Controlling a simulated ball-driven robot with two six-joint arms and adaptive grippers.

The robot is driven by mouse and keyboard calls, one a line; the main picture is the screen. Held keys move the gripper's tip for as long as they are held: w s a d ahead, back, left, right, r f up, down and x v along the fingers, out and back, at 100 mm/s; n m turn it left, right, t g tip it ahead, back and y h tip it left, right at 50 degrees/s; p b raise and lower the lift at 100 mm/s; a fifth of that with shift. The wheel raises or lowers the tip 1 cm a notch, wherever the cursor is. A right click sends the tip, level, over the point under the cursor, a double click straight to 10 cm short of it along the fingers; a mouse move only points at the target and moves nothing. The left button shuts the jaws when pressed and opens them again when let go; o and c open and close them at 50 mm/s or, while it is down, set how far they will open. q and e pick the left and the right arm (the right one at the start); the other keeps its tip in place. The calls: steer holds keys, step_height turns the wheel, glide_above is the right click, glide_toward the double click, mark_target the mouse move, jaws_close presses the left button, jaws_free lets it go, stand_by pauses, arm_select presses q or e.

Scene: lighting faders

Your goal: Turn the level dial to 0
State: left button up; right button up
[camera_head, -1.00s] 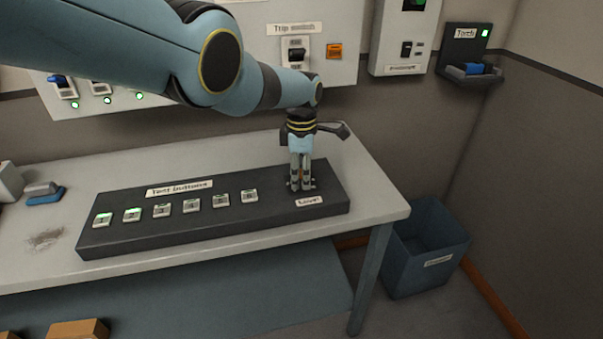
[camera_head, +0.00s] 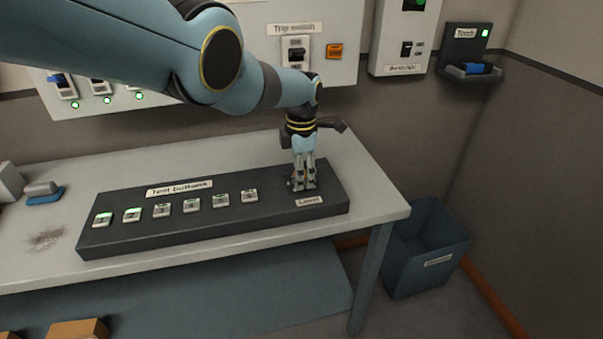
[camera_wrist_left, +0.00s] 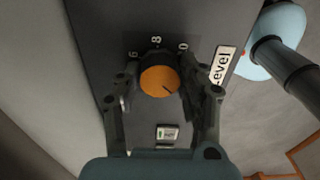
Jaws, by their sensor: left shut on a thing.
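The level dial (camera_wrist_left: 159,80) is a round orange knob with a dark pointer line, on the dark panel (camera_head: 225,228). In the left wrist view its line points to the lower right. The figures 6 and 8 and one ending in 0 show along its upper side. My left gripper (camera_wrist_left: 157,87) is shut on the dial, one finger on each side. In the head view my left gripper (camera_head: 303,187) points down at the panel's right end, above the "Level" label (camera_head: 309,201), and hides the dial. My right gripper is out of view.
A row of several test buttons (camera_head: 191,206) lies left of the dial, the two leftmost lit green. The panel sits on a grey table (camera_head: 375,207). A blue bin (camera_head: 428,258) stands on the floor to the right. A wall panel is behind.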

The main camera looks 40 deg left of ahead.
arm_select(q)
steer(key=o, duration=1.2)
steer(key=shift+c, duration=0.2)
steer(key=shift+w+r, duration=0.15)
steer(key=shift+r, duration=0.45)
step_height(320, 180, up, 11)
steer(key=shift+f, duration=0.15)
